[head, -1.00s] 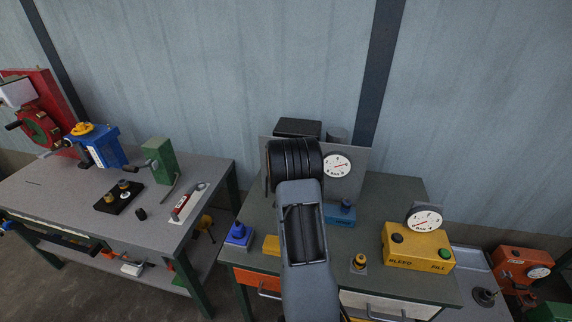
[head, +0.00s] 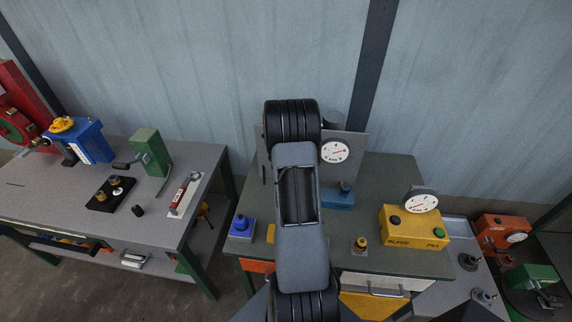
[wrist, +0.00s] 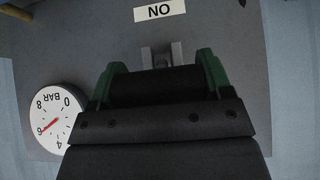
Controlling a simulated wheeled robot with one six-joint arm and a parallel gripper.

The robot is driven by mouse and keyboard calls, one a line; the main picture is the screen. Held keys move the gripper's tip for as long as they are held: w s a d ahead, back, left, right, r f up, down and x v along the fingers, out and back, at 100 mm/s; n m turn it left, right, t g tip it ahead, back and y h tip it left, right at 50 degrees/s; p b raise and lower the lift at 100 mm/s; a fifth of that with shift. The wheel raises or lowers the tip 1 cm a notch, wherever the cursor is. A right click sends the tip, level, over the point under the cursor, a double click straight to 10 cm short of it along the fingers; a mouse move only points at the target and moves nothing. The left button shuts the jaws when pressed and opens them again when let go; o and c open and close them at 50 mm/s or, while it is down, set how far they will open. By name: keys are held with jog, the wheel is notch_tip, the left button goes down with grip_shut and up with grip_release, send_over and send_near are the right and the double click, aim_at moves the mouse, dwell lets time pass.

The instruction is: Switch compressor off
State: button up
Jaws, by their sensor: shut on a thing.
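In the wrist view, a grey switch panel (wrist: 285,75) carries a white label (wrist: 160,11) that reads ON upside down. A grey metal fork (wrist: 176,55) stands near the label, with a black bar (wrist: 155,90) below it in the picture. My gripper (wrist: 160,76) has its green fingers at both ends of this bar and is shut on it. A round gauge (wrist: 57,115) sits left of the gripper, its red needle near 6. In the head view, the panel (head: 355,148) stands at the back of the middle bench; my arm hides my gripper and the switch.
A yellow BLEED/FILL box (head: 400,241) and a blue block (head: 338,200) stand on the middle bench (head: 385,172) right of my arm. A blue button base (head: 242,227) is left. The left bench (head: 80,190) holds a green block and other fittings.

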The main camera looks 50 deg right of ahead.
jog(key=o, duration=1.3)
jog(key=shift+r, duration=0.1)
jog(key=v, duration=1.3)
jog(key=shift+s+a+r, duration=0.15)
jog(key=shift+r, duration=0.15)
